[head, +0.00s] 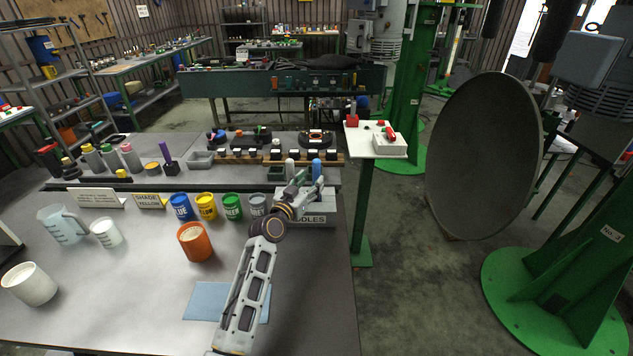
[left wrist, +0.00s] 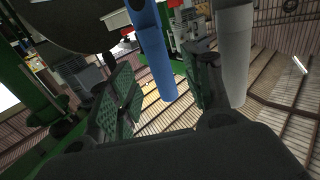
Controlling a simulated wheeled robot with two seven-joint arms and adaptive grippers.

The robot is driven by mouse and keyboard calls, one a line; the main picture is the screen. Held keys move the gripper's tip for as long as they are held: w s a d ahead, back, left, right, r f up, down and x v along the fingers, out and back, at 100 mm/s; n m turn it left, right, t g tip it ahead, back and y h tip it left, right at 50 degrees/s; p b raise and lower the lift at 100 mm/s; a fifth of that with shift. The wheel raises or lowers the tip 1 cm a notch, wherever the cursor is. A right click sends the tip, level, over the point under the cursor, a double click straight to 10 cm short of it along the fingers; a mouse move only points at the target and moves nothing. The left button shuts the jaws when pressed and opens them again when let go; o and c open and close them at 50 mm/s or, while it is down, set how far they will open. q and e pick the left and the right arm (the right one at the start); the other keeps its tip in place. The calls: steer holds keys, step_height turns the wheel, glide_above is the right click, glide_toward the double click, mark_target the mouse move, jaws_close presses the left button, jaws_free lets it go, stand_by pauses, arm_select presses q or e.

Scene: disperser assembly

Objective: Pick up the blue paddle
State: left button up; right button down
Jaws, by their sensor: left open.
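The blue paddle (head: 316,169) stands upright at the grey holder marked as paddles (head: 318,219), with a grey paddle (head: 290,167) to its left. My left gripper (head: 303,183) is open at the holder, close to both handles, and partly hides them. In the left wrist view the blue paddle (left wrist: 156,58) appears between the two green-padded fingers of the left gripper (left wrist: 165,98), with no clear contact. The grey paddle (left wrist: 235,55) shows just outside the right finger there. The paddles' lower ends are hidden in the head view. My right gripper is not in view.
Blue, yellow, green and grey cans (head: 206,207) stand left of the holder. An orange cup (head: 194,242) and a blue cloth (head: 205,300) lie nearer. A wooden rack (head: 240,157) runs behind the paddles. The table's right edge is close to the holder.

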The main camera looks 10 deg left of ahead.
mark_target(315, 176)
arm_select(q)
steer(key=shift+r+p+x, duration=0.25)
steer(key=shift+p+x, duration=0.05)
steer(key=shift+x, duration=2.25)
steer(key=shift+c, duration=0.3)
steer(key=c, duration=1)
